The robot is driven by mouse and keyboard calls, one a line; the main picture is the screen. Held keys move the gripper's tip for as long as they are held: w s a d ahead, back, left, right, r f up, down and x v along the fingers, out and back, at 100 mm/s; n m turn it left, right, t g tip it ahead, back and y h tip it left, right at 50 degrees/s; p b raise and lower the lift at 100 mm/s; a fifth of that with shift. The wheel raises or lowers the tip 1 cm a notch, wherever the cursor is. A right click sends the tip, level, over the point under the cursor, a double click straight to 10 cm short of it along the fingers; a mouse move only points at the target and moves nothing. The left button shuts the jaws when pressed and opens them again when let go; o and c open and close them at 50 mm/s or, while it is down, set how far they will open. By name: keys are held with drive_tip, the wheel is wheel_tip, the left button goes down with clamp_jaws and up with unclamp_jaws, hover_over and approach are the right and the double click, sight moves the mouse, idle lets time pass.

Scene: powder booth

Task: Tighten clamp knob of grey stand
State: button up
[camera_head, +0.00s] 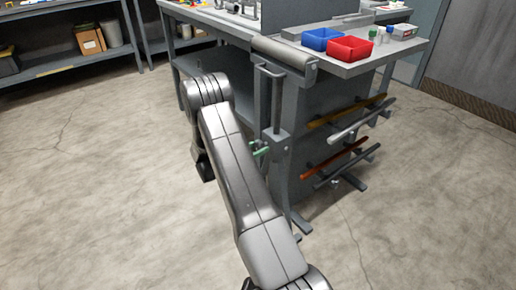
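A grey stand (276,143) with an upright post and splayed feet stands just right of my arm, in front of the workbench end. A pale roller (284,55) lies across its top. A small green part (261,148), which looks like the clamp knob, sticks out at the left of the post, close to my arm's edge in the picture. Its turn and tightness cannot be told. My arm rises from the bottom, bends at the top and folds down behind itself.
A rack of bars (346,133) juts from the bench end, right of the stand. A blue bin (321,39) and a red bin (349,48) sit on the workbench (372,62). Shelving (66,66) stands at the back left. The concrete floor is clear left and right.

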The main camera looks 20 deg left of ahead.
drive_tip(key=shift+c, duration=1)
drive_tip(key=shift+f+m+b, duration=0.1)
drive_tip(key=shift+m+b, duration=0.2)
drive_tip(key=shift+b, duration=0.05)
drive_tip(key=m+b, duration=0.3)
drive_tip(key=shift+f+m, duration=0.1)
drive_tip(key=shift+m, duration=0.2)
drive_tip(key=m+b, duration=0.5)
drive_tip(key=m, duration=0.1)
drive_tip(key=shift+a, duration=0.1)
drive_tip(key=m+b, duration=0.3)
drive_tip(key=m, duration=0.1)
drive_tip(key=shift+m, duration=0.4)
drive_tip(key=m, duration=0.4)
drive_tip(key=shift+r, duration=0.25)
drive_tip(key=shift+m, duration=0.4)
